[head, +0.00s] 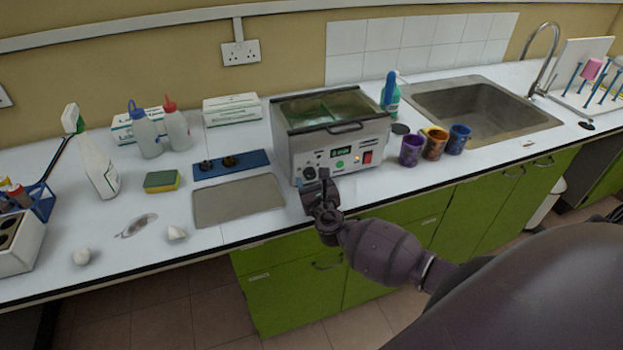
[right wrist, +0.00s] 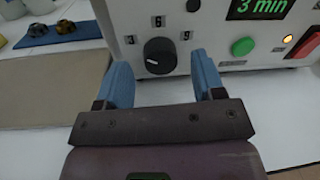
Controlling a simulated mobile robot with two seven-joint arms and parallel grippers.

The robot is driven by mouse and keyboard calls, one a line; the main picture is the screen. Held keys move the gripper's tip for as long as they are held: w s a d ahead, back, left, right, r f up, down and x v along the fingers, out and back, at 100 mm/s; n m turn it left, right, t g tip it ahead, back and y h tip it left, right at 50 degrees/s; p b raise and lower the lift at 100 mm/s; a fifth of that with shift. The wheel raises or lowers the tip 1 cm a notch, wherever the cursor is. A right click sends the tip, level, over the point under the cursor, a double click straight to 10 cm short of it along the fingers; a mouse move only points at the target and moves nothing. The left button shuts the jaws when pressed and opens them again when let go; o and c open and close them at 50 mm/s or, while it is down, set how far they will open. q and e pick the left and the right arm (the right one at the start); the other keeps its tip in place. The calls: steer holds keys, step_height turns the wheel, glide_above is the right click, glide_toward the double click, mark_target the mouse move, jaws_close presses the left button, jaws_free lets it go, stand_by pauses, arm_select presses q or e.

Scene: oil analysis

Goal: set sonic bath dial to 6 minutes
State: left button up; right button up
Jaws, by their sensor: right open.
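The sonic bath (head: 294,150) is a metal box with a clear lid on the counter, its control panel facing me. In the right wrist view its black dial (right wrist: 160,56) has a white mark towards the left, by the label 3; labels 6 and 9 sit above and to the right. The display (right wrist: 259,8) reads 3 min. My right gripper (head: 318,186) is in front of the panel's lower left. In the wrist view the open blue fingers (right wrist: 164,78) stand left and right of the dial, with nothing between them; contact cannot be told. My left gripper is out of view.
A green button (right wrist: 243,47) and a red switch (head: 367,158) lie right of the dial. Purple, orange and blue cups (head: 411,150) stand right of the bath. A grey mat (head: 238,200) and a blue tray (head: 210,173) with small dark items lie left.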

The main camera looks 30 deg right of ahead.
steer(key=shift+w+d, duration=0.25)
steer(key=shift+w, duration=0.35)
steer(key=shift+c, duration=0.3)
steer(key=c, duration=0.9)
steer(key=shift+o, duration=0.2)
